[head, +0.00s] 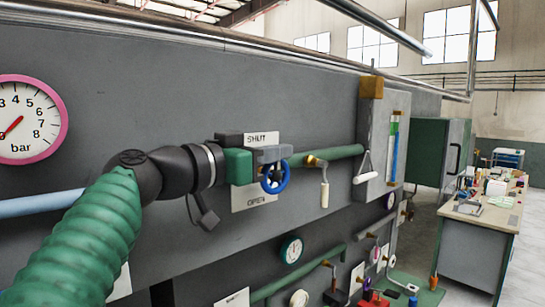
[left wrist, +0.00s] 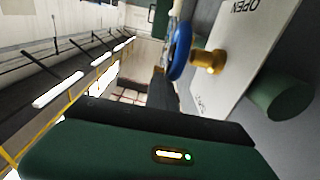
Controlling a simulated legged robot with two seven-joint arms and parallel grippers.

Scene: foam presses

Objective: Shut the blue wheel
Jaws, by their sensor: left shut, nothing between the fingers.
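The blue wheel (head: 275,179) is on the grey panel's green pipe, between a "SHUT" label (head: 262,138) above and an "OPEN" label (head: 258,201) below. My left gripper (head: 276,154) is shut and empty, at the top of the wheel in the head view and partly covering it. The wheel shows edge-on in the left wrist view (left wrist: 180,50), in front of a brass stem (left wrist: 207,61). I cannot tell whether the fingers touch the rim. My right gripper is out of view.
A pink-rimmed bar gauge (head: 22,118) is at the left. A brass valve with a white-ended handle (head: 323,190) is just right of the wheel. A lower row holds a teal gauge (head: 291,249) and small levers. A cluttered workbench (head: 480,215) stands at the far right.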

